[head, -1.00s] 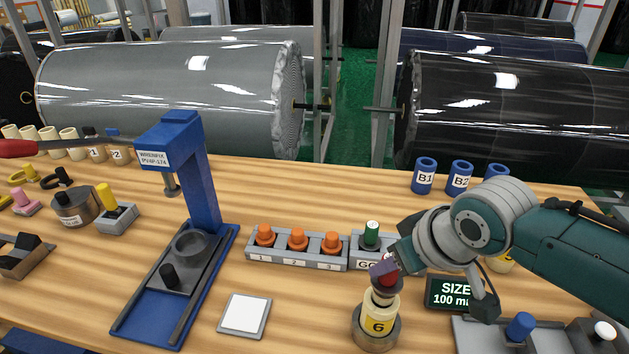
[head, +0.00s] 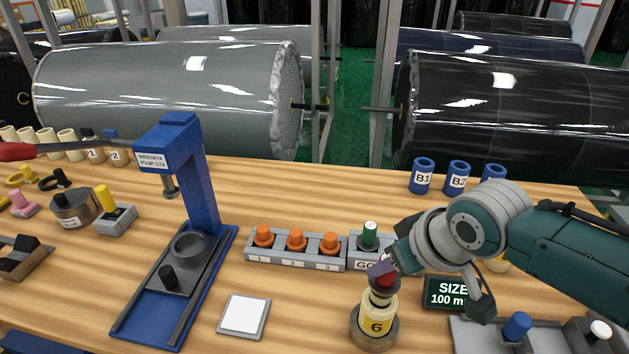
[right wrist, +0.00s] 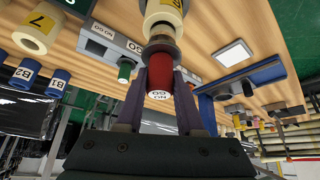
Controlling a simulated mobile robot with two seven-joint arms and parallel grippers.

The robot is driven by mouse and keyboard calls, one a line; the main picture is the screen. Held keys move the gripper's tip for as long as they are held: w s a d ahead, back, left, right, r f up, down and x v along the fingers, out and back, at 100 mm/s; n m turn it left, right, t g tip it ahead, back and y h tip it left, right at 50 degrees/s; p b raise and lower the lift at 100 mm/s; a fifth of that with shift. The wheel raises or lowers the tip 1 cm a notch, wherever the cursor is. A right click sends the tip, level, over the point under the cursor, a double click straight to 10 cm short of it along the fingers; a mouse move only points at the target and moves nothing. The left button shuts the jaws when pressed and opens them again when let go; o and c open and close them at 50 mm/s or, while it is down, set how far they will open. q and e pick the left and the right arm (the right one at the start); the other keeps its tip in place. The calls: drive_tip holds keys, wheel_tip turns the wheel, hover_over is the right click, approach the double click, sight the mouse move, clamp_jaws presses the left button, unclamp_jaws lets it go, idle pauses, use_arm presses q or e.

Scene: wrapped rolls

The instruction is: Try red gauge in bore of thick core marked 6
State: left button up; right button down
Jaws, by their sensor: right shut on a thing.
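The thick cream core marked 6 (head: 377,319) stands upright in a round metal holder (head: 374,340) at the front, right of centre. My right gripper (head: 384,268) is above it, shut on the red gauge (head: 387,280). In the right wrist view the gauge's red handle (right wrist: 184,72) is between the fingers (right wrist: 172,85), with a white end lettered NO GO. Its grey metal part (right wrist: 161,46) is at the top of core 6 (right wrist: 164,14), in line with it. I cannot tell how deep it sits in the bore, which is hidden. My left gripper is not in view.
A grey rack (head: 296,257) with orange plugs and a green-topped gauge (head: 369,235) stand behind the core. A size display (head: 450,292) is right of it. A blue press (head: 195,190) and a white pad (head: 243,315) are left. Blue cores (head: 421,176) stand behind.

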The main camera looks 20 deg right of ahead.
use_arm(q)
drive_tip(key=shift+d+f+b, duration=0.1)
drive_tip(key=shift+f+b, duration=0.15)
drive_tip(key=shift+b, duration=0.05)
idle(0.9)
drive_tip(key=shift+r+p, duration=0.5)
drive_tip(key=shift+p, duration=0.05)
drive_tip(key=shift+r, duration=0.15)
idle(0.4)
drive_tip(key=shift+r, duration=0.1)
idle(0.7)
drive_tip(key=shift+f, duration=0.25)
idle(0.7)
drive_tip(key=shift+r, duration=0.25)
